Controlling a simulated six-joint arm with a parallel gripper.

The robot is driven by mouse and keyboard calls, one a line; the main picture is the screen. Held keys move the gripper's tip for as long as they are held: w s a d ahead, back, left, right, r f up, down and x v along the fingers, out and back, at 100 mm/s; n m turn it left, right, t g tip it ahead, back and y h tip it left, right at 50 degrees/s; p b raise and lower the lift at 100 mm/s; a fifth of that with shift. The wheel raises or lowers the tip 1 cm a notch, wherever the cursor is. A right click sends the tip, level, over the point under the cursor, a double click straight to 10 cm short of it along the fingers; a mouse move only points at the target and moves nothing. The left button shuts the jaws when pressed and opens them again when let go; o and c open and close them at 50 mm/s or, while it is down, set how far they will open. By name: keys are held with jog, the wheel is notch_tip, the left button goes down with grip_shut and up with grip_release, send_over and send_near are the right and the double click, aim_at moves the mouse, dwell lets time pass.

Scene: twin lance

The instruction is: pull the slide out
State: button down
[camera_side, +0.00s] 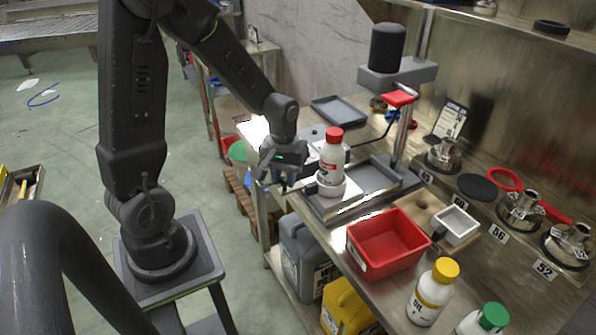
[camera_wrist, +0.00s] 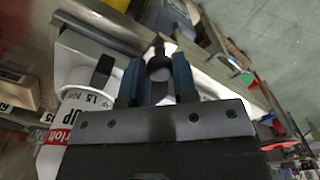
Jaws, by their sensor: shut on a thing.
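The slide (camera_side: 349,206) is a pale plate in a grey metal frame (camera_side: 385,200) on the bench. A white bottle with a red cap (camera_side: 332,160) stands upright on it in a white round holder (camera_side: 331,187). My gripper (camera_side: 287,184) is at the slide's front end, left of the bottle. In the wrist view, my gripper (camera_wrist: 157,82) has its blue fingers shut on a dark round knob (camera_wrist: 159,66). The bottle (camera_wrist: 68,130) shows at the lower left there, its label partly cut off. The knob's join to the slide is hidden.
A red bin (camera_side: 388,242) stands right of the frame, with a yellow-capped bottle (camera_side: 433,292) nearer the camera. A column with a dark head (camera_side: 388,48) rises behind the slide. Grey and yellow canisters (camera_side: 303,258) stand below the bench.

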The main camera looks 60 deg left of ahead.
jog(key=shift+s, duration=0.3)
jog(key=c, duration=0.9)
grip_release()
notch_tip(320, 180, up, 14)
jog(key=shift+f, duration=0.1)
jog(key=s+d+r+m+t, duration=0.2)
jog(key=s+d+m, duration=0.2)
jog(key=d, duration=0.1)
jog(key=s+d+r+m+t, duration=0.2)
jog(key=s+d+m+t, duration=0.1)
jog(key=s+d+m, duration=0.1)
jog(key=shift+s+d+r+m+t, duration=0.3)
jog(key=shift+s+d+m, duration=0.15)
jog(key=shift+d, duration=0.75)
